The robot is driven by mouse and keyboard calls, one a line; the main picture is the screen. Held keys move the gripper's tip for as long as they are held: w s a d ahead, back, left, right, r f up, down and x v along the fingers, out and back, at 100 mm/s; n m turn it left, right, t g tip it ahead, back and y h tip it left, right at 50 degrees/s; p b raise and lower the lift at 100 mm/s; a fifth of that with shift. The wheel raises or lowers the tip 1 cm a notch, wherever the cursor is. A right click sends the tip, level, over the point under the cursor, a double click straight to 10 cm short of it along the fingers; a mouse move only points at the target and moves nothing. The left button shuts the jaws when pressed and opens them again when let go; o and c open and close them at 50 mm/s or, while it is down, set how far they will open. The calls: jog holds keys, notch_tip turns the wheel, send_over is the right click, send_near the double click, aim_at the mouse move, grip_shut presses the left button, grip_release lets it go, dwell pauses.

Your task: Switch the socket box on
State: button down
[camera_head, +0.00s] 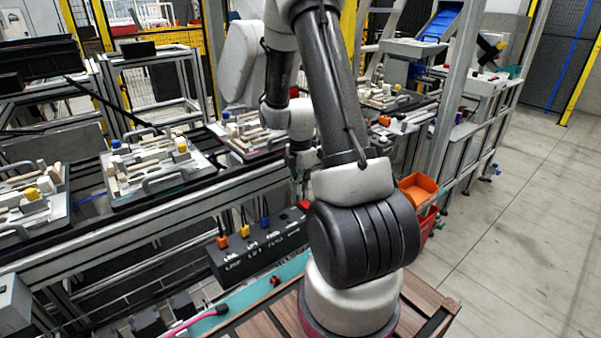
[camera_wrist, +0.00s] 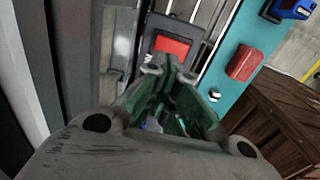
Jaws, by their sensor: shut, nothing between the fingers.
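The socket box is a long dark box (camera_head: 240,262) on the side of the conveyor frame in the head view. Orange, yellow and blue plugs stand along its top above white labels. A red switch (camera_head: 304,205) shows at its right end, partly hidden by my arm. In the wrist view the red switch (camera_wrist: 172,46) is a rectangle in a dark housing. My gripper (camera_wrist: 168,68) is shut and empty, its fingertips just below the switch in that picture. I cannot tell whether they touch it. In the head view my arm hides most of the gripper.
A teal strip (camera_wrist: 222,66) runs beside the box and carries a red block (camera_wrist: 245,63) and a blue part (camera_wrist: 290,8). A brown wooden crate (camera_wrist: 275,115) stands right of it. Fixture pallets (camera_head: 155,170) line the conveyor. Open floor (camera_head: 530,230) lies to the right.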

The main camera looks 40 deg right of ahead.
aim_at(301, 204)
jog(key=shift+f, duration=2.4)
jog(key=shift+w+f+g, duration=0.1)
jog(key=shift+f+g, duration=0.2)
jog(key=shift+s+r, duration=0.3)
jog(key=shift+s, duration=0.45)
jog(key=shift+r, duration=0.1)
